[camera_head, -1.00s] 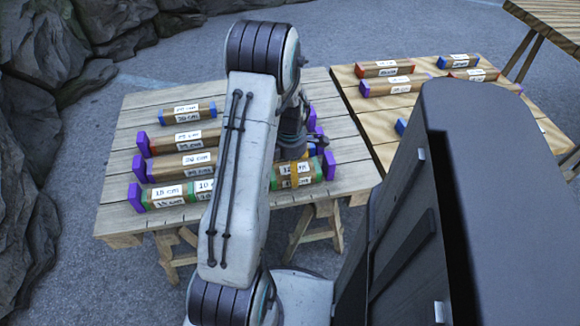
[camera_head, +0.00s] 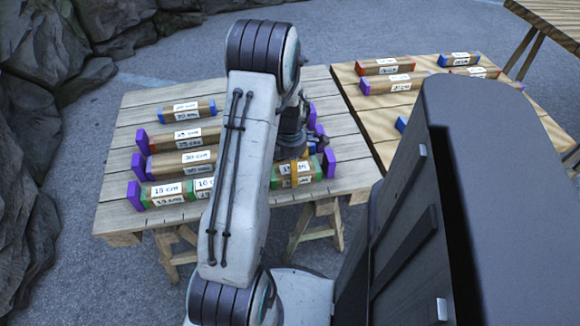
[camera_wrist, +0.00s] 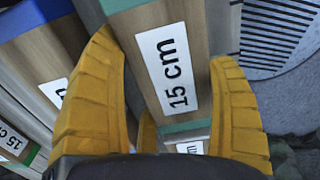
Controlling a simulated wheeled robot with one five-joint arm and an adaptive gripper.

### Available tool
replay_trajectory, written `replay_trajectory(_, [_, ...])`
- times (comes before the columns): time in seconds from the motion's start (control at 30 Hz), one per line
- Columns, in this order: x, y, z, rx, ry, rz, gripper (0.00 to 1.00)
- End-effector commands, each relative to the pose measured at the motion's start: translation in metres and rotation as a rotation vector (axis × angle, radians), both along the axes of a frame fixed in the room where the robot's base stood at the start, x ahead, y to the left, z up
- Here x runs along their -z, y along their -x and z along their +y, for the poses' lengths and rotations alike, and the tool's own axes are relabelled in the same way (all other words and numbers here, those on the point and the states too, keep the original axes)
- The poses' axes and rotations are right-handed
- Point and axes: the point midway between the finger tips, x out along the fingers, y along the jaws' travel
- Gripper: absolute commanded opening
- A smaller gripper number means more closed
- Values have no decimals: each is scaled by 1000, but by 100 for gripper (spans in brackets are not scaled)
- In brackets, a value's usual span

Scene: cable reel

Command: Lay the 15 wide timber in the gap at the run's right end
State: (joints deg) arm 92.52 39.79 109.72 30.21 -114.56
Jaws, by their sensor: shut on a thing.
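The 15 cm timber (camera_wrist: 183,60) is brown with green ends and a white label. In the wrist view it lies between the yellow fingers of my gripper (camera_wrist: 190,110), which is shut on it. In the head view the held timber (camera_head: 312,172) is at the right end of the front row, close to the right purple end block (camera_head: 329,163). I cannot tell whether it touches the bench. To the left, the row holds a left purple end block (camera_head: 134,193) and a green-ended 15 cm timber (camera_head: 165,193), then another timber (camera_head: 204,187). My arm hides the row's middle.
Behind the front row, several more labelled timbers lie in rows on the bench (camera_head: 113,215), such as a 30 cm one (camera_head: 182,163). A second table (camera_head: 383,122) at right carries several spare timbers. Rocks (camera_head: 25,150) stand at left.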

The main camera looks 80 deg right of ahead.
Motion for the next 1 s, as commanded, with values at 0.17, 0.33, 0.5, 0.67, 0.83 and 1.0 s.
replay_trajectory(0.17, [0,0,0,0,0,0,94])
replay_trajectory(0.33, [0,0,0,0,0,0,100])
replay_trajectory(0.5, [-1,0,0,0,0,0,100])
replay_trajectory(0.67, [-12,0,-1,0,3,0,100])
replay_trajectory(0.83, [-38,0,-1,0,5,0,100])
replay_trajectory(1.0, [-68,0,-1,0,4,0,100])
